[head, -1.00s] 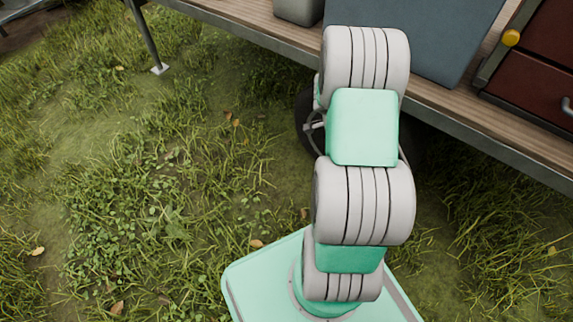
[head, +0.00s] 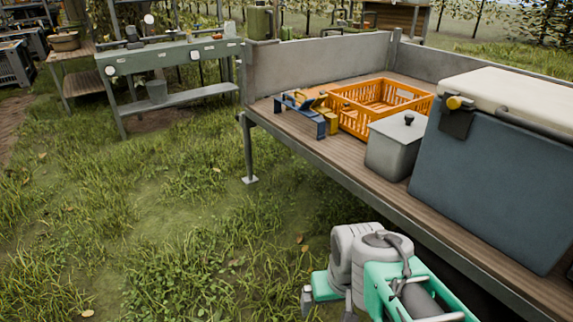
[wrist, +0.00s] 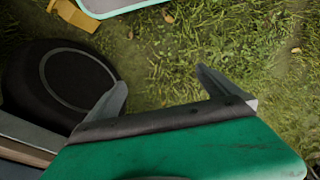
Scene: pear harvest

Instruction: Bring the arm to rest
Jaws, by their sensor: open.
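My gripper (wrist: 162,86) shows in the wrist view with its two grey fingers spread apart and nothing between them. It hangs over grass, beside a dark wheel (wrist: 62,78). In the head view my arm (head: 385,270) is folded at the bottom, right of centre, in front of the trailer's near edge. My gripper's fingers cannot be made out in the head view.
The trailer bed (head: 345,163) holds an orange crate (head: 365,120), a grey lidded box (head: 392,145) and a large blue cooler (head: 490,180). A green workbench (head: 175,58) stands at the back left. The grass (head: 130,220) at left is clear.

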